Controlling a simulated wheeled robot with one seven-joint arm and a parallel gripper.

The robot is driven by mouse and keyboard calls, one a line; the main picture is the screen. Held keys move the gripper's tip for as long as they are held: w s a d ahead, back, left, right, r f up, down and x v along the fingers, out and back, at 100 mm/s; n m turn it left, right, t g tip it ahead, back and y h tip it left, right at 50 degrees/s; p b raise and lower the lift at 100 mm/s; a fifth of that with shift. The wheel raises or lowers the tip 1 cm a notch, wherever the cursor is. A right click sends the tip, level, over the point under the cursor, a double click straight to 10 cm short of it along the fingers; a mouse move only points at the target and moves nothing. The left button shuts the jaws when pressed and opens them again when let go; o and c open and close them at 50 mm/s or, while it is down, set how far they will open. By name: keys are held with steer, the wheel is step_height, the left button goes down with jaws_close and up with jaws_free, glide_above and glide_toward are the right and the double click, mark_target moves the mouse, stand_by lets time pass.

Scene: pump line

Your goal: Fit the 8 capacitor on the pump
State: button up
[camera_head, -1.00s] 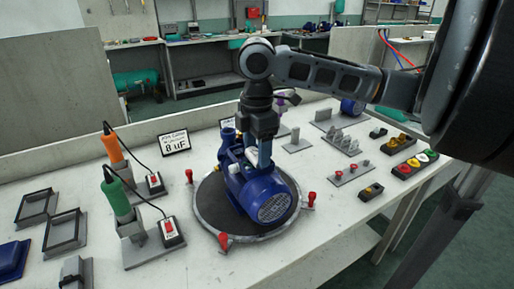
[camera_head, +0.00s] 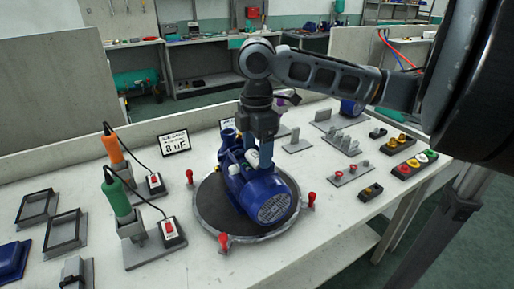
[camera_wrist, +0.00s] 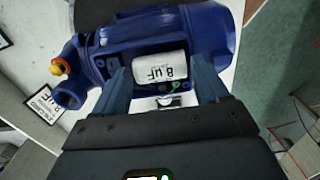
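The blue pump (camera_head: 262,200) stands on a round dark turntable (camera_head: 212,215) on the bench. The white capacitor (camera_wrist: 160,67), marked 8 µF, lies in or just above the open box on the pump's side in the wrist view. Green and red wire ends show beside it. My gripper (camera_wrist: 160,72) reaches down over the pump, with one blue finger on each side of the capacitor. The fingers are close to its sides; I cannot tell whether they touch it. In the head view my gripper (camera_head: 257,150) hides part of the pump.
An 8 µF sign (camera_head: 174,142) stands behind the turntable. Red clamps (camera_head: 223,243) ring its edge. Orange (camera_head: 113,149) and green (camera_head: 117,198) tools stand left, with switch boxes and cables. Grey racks (camera_head: 344,143) and coloured buttons (camera_head: 421,159) are at right.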

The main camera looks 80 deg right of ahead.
stand_by(0.4)
steer(key=o, duration=0.5)
steer(key=shift+r, duration=0.1)
steer(key=shift+r+p, duration=2.5)
steer(key=shift+r, duration=0.45)
